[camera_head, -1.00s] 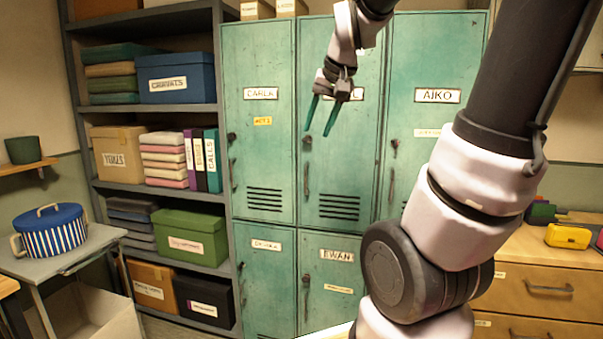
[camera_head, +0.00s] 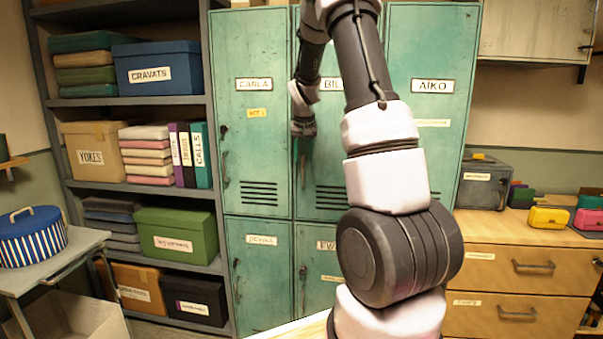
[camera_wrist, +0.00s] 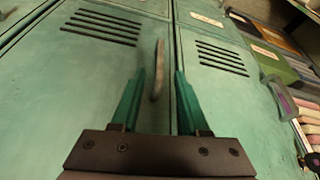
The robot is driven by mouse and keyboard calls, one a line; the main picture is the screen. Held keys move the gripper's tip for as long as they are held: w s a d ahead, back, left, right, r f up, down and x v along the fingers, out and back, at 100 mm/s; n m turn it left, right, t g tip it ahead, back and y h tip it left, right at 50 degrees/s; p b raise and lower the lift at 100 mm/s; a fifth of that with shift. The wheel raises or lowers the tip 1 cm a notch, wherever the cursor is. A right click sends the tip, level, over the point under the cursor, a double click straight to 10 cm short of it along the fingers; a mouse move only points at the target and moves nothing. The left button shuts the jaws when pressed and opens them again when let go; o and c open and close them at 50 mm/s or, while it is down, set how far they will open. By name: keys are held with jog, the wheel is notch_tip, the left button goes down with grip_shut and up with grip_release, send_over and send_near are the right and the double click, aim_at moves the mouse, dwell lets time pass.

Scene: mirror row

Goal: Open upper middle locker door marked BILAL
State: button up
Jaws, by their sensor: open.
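The teal upper middle locker door (camera_head: 328,150) is shut. Its label (camera_head: 331,84) shows only "BIL"; my arm covers the rest. My gripper (camera_head: 303,152) is at this door's left edge, where the handle sits, and hides most of that handle in the head view. In the wrist view the picture is turned over: the door (camera_wrist: 75,85) with its vent slots fills the left. The grey upright handle (camera_wrist: 158,70) stands between the tips of my open green fingers (camera_wrist: 160,80). I cannot tell whether either finger touches it.
The CARLA door (camera_head: 254,140) is shut on the left, the AIKO door (camera_head: 432,60) on the right. Lower lockers (camera_head: 258,280) are below. A shelf unit (camera_head: 140,196) stands left; a wooden drawer chest (camera_head: 520,262) stands right.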

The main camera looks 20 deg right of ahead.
aim_at(303, 168)
jog(key=x, duration=0.7)
jog(key=shift+f, duration=0.25)
grip_shut()
dwell(1.1)
